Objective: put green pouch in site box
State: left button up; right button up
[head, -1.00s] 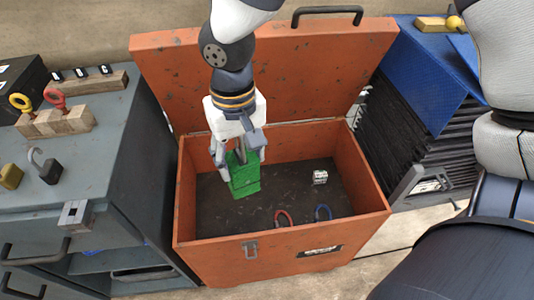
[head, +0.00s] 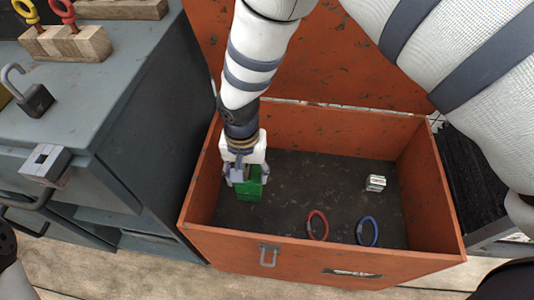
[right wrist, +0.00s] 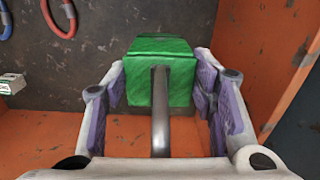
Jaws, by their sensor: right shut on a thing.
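The site box (head: 330,258) is an orange, scuffed metal chest with its lid open at the back. My right gripper (head: 248,182) reaches down inside it, near the left wall. It is shut on the green pouch (head: 249,190), which is low over the dark box floor; I cannot tell if it touches. In the right wrist view the green pouch (right wrist: 162,75) sits between the two purple-padded fingers of the right gripper (right wrist: 160,88). My left gripper is not in view.
A red ring (head: 317,225), a blue ring (head: 367,231) and a small white-and-green box (head: 375,183) lie on the chest floor. The middle floor is clear. A grey cabinet (head: 85,120) stands left, with a padlock (head: 36,100) and wooden blocks (head: 68,43) on top.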

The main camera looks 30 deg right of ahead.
aim_at(248, 173)
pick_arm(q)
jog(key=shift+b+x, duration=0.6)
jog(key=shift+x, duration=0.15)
pick_arm(e)
notch_tip(248, 173, down, 8)
jog(key=shift+r, duration=0.2)
jog(key=shift+f, duration=0.15)
jog(key=o, duration=1.5)
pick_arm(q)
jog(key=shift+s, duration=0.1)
pick_arm(e)
notch_tip(248, 173, up, 12)
jog(key=shift+d+r+p, duration=0.1)
jog(key=shift+r+p, duration=0.1)
jog(key=shift+p, duration=1)
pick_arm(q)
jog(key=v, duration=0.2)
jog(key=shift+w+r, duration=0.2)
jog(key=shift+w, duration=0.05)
